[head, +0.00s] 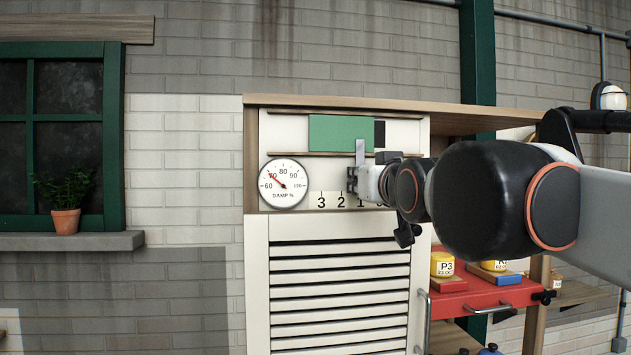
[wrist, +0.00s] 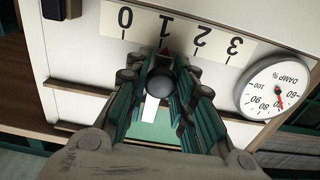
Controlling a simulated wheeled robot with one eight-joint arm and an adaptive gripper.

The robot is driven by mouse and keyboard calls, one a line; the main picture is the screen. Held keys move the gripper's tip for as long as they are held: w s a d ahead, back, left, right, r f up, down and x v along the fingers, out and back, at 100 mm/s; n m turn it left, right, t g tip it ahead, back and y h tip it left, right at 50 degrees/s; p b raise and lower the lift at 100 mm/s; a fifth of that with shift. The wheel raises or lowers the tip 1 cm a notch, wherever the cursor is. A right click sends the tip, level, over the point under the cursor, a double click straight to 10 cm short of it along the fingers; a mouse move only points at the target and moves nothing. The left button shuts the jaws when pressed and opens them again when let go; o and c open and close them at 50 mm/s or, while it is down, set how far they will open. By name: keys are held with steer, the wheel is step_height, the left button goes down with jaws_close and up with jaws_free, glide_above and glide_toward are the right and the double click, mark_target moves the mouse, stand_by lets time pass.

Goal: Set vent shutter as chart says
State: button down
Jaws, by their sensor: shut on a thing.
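The green vent shutter (head: 335,133) sits in its track at the top of the white cabinet, with a dark opening (head: 379,133) at its right end. It also shows in the wrist view (wrist: 185,130). My gripper (head: 357,180) is shut on the shutter's round black knob (wrist: 160,84), which is between the fingers in the wrist view. A red pointer (wrist: 165,42) is at 1 on the scale strip (wrist: 213,42), numbered 0 to 3. The damp gauge (head: 283,184) has its needle near 70; it also shows in the wrist view (wrist: 277,87). I see no readable chart.
A louvred white door (head: 340,295) is below the scale. A potted plant (head: 66,200) stands on the window sill at left. My arm hides part of the right shelf.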

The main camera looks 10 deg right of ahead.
steer(key=shift+a, duration=0.6)
steer(key=shift+d, duration=1.25)
steer(key=c, duration=1.4)
jaws_free()
steer(key=shift+d, duration=0.2)
steer(key=shift+c, duration=0.2)
steer(key=shift+o, duration=0.4)
steer(key=shift+a, duration=0.85)
steer(key=shift+d, duration=0.5)
steer(key=s, duration=1.2)
steer(key=shift+a, duration=0.15)
